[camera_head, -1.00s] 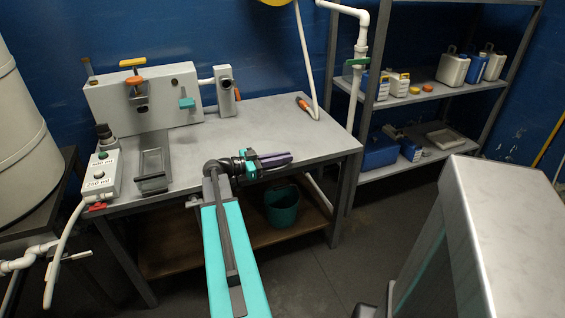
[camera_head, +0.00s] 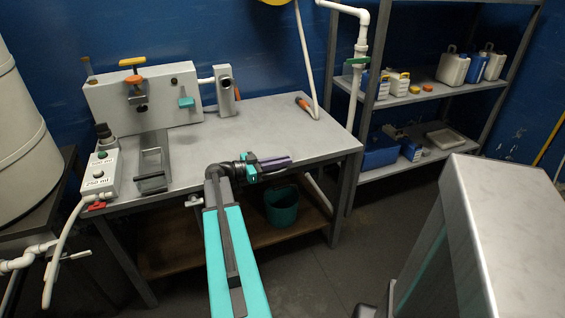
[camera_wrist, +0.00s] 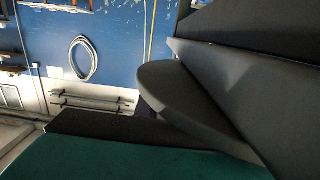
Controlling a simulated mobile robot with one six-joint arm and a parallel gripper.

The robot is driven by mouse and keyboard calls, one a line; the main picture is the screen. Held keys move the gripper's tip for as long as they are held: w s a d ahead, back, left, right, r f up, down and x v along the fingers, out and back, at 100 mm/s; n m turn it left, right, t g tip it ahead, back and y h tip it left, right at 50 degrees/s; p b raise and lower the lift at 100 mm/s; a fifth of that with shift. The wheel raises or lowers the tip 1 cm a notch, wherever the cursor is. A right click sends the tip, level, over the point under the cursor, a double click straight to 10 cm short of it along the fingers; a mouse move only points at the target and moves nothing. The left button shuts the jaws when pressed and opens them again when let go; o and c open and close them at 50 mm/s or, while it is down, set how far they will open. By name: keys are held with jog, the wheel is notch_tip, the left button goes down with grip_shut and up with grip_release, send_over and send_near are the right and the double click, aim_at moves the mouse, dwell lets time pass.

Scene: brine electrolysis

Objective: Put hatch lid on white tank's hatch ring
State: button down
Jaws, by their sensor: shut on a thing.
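My gripper (camera_head: 274,162) is in front of the bench's front edge, at the end of my teal arm, and points right. In the wrist view it is shut on a dark grey, flat piece with a rounded edge (camera_wrist: 172,88), which looks like the hatch lid. The finger hides part of the lid, and I cannot make the lid out clearly in the head view. The large off-white tank (camera_head: 22,140) stands at the far left, cut off by the picture edge. Its hatch ring is not in view. My gripper is well apart from the tank.
The grey bench (camera_head: 262,125) carries a pale box unit (camera_head: 105,100), a control box (camera_head: 100,178) and a dark tray (camera_head: 153,165). A teal bucket (camera_head: 282,207) stands below. Shelves (camera_head: 440,97) with bottles are at right. The bench's middle is clear.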

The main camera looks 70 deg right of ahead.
jog(key=shift+f+b, duration=0.2)
jog(key=shift+b, duration=0.15)
jog(key=c, duration=1.8)
grip_release()
jog(key=shift+c, duration=0.2)
jog(key=shift+r+p, duration=0.15)
jog(key=shift+p, duration=0.9)
jog(key=shift+w+a, duration=0.2)
jog(key=shift+w, duration=0.1)
jog(key=shift+b+v, duration=0.75)
jog(key=shift+v, duration=2.65)
jog(key=shift+o, duration=0.2)
jog(key=shift+s+a, duration=0.15)
